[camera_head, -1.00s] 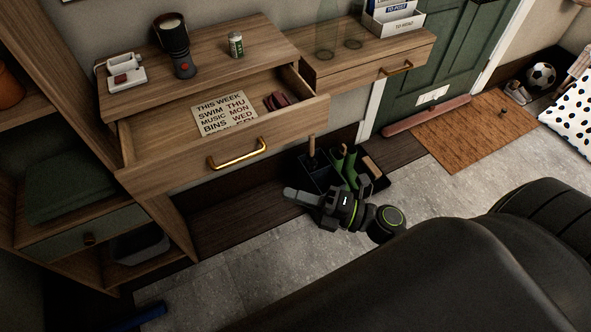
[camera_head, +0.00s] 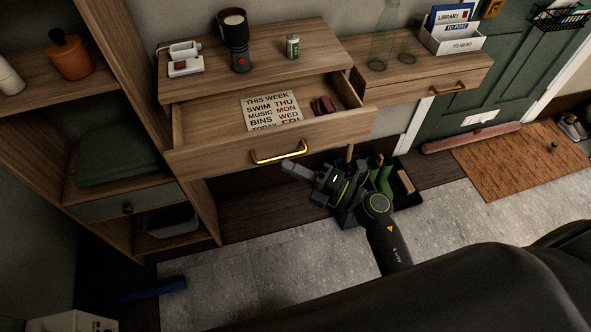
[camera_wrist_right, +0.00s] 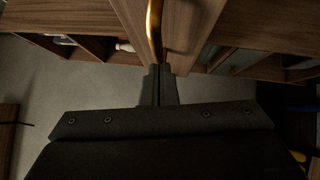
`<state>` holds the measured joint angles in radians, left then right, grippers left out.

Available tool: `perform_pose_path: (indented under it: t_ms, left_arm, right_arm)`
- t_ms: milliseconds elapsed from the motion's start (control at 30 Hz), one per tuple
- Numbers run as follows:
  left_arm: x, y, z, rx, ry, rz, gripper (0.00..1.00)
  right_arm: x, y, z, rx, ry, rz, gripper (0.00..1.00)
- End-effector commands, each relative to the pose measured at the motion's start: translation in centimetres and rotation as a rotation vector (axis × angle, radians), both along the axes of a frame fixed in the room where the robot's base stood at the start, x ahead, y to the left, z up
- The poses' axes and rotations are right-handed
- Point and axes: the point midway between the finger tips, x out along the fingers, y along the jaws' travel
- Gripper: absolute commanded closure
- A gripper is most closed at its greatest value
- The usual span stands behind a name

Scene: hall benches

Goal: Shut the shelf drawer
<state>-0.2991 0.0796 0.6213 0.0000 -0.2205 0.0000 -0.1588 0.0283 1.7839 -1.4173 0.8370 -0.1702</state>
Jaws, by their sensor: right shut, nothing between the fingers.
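The wooden shelf drawer (camera_head: 225,150) stands open under the shelf top (camera_head: 330,51), pulled out toward me. Its brass handle (camera_head: 279,156) is on the front panel. In it lie a printed week card (camera_head: 270,112) and a dark red item (camera_head: 323,105). My right gripper (camera_head: 287,167) is shut and empty, its fingertips just below and in front of the handle in the head view. In the right wrist view the closed fingertips (camera_wrist_right: 157,70) point at the handle (camera_wrist_right: 153,30). I cannot tell whether they touch it. My left gripper is not in view.
A flashlight (camera_head: 234,42), a white device (camera_head: 185,59) and a small can (camera_head: 292,46) stand on the shelf top. A second closed drawer (camera_head: 420,91) is to the right. A black tray (camera_head: 408,196) with green boots is on the floor below. The left shelving (camera_head: 125,148) adjoins the drawer.

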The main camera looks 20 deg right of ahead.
Motion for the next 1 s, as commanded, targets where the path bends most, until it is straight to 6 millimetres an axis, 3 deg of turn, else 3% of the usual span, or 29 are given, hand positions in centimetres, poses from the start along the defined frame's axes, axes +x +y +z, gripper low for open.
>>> perform_pose_path:
  t_ms: [167, 367, 800, 1000]
  left_arm:
    - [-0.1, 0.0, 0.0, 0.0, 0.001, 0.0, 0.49]
    - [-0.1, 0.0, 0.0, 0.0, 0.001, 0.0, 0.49]
    - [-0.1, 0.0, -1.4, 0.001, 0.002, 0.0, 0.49]
    - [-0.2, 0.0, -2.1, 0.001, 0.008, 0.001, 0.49]
  right_arm:
    - [0.2, 0.0, 0.0, 0.0, 0.0, 0.0, 1.0]
    - [2.1, 0.0, 0.1, -0.001, -0.002, 0.001, 1.0]
    - [11.2, 0.0, -0.1, 0.0, -0.001, 0.001, 1.0]
    - [14.1, 0.0, -0.1, 0.0, -0.001, 0.0, 1.0]
